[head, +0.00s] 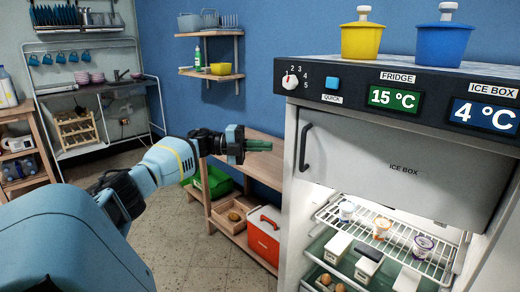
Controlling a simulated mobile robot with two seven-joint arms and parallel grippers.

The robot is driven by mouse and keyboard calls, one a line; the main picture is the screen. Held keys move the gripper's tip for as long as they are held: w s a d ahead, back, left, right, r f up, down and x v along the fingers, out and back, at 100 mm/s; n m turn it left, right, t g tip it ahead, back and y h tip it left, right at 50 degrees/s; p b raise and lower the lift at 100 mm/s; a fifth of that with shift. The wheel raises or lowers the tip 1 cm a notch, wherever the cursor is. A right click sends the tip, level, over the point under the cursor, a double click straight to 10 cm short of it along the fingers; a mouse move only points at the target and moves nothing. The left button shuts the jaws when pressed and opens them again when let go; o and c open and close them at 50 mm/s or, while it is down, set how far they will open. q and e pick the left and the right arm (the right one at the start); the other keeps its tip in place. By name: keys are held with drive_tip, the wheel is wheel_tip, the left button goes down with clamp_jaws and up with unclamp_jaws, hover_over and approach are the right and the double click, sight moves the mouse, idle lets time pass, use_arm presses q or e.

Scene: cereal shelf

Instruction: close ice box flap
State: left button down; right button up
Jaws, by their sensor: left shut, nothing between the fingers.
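The ice box flap (390,175) is a grey panel marked ICE BOX in the upper part of the open fridge (292,200). A black handle (305,147) stands at its left side. The flap hangs across the ice box front, and I cannot tell whether it is fully flush. My left gripper (266,145) is shut and empty, left of the fridge and apart from the handle, pointing right. My right gripper is not in view.
Under the flap, a wire rack (405,246) holds several small cups. The control panel (440,100) is above it, with a yellow tub (361,41) and a blue tub (444,46) on top. A low wooden shelf (228,224) with a red cooler (264,236) stands left of the fridge.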

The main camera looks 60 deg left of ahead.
use_arm(q)
drive_tip(key=shift+s+a+b, duration=0.1)
drive_tip(key=shift+a+b, duration=0.2)
drive_tip(key=shift+a, duration=0.45)
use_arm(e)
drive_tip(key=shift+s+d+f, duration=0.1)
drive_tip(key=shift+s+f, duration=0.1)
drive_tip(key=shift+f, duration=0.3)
